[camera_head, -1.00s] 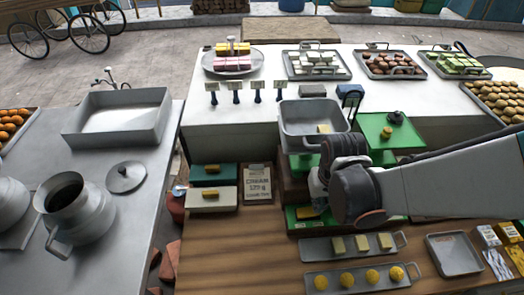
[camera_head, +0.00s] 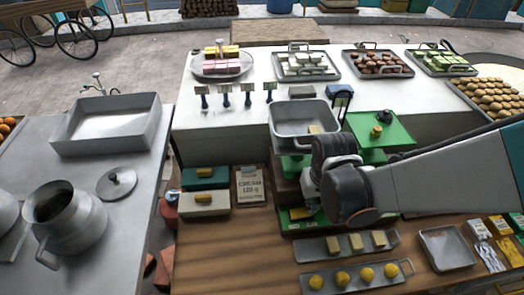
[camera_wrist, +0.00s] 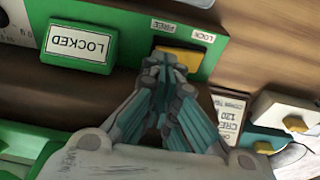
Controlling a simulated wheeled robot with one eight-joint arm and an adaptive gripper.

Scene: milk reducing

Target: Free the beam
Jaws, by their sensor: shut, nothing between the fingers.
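The balance scale has a grey pan (camera_head: 304,116) on the left and a green plate (camera_head: 372,128) with a small yellow weight on the right. Its green base (camera_head: 291,226) is partly hidden behind my arm. In the wrist view, the base front (camera_wrist: 212,52) carries a yellow slider block (camera_wrist: 186,58) below the small FREE and LOCK labels. A green sign reading LOCKED (camera_wrist: 80,48) is beside it. My gripper (camera_wrist: 166,62) is shut and empty, with its fingertips at the slider's edge; I cannot tell whether they touch it. In the head view my gripper (camera_head: 312,198) is beside the base.
Trays with butter pieces (camera_head: 347,244) and yellow balls (camera_head: 355,279) lie in front, with an empty tray (camera_head: 446,249) to the right. A pitcher (camera_head: 68,222) stands on the left table.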

